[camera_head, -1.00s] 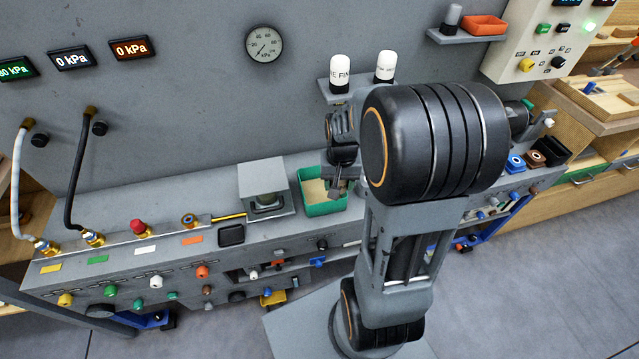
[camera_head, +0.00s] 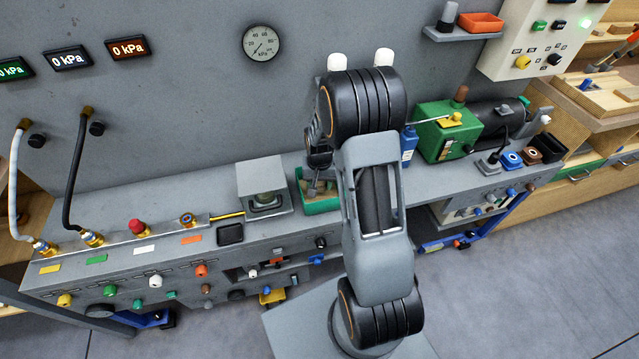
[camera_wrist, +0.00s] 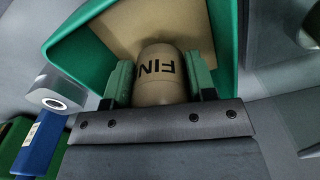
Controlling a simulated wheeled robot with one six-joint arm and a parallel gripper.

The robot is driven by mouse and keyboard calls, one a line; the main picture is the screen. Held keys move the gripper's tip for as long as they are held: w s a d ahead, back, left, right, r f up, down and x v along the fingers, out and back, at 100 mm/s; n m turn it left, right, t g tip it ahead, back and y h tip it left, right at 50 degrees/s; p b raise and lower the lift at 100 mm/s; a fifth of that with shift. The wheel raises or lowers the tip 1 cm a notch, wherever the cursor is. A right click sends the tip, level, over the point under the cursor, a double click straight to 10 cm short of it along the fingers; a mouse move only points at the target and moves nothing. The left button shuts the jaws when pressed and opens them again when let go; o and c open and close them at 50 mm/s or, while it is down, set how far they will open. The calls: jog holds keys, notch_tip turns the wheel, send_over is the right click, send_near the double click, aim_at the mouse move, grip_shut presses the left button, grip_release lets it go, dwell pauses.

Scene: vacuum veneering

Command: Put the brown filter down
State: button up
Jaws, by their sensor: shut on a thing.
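My gripper (camera_wrist: 160,78) is shut on the brown filter (camera_wrist: 158,70), a tan, round-topped cylinder marked "FIN". In the wrist view the filter sits between the two green fingers, against the tan floor of a green tray (camera_wrist: 82,48). In the head view my gripper (camera_head: 317,186) is at the green tray (camera_head: 322,207) on the bench, and my arm hides much of it. I cannot tell whether the filter touches the tray floor.
Two white-capped filters (camera_head: 337,62) stand at the wall behind my arm. A grey box-like stand (camera_head: 262,180) is just left of the tray. A blue bottle (camera_head: 408,145) and a green machine (camera_head: 440,130) stand to the right.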

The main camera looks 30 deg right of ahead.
jog(key=shift+f, duration=0.3)
jog(key=shift+f+b, duration=0.4)
jog(key=shift+f, duration=0.05)
jog(key=o, duration=1)
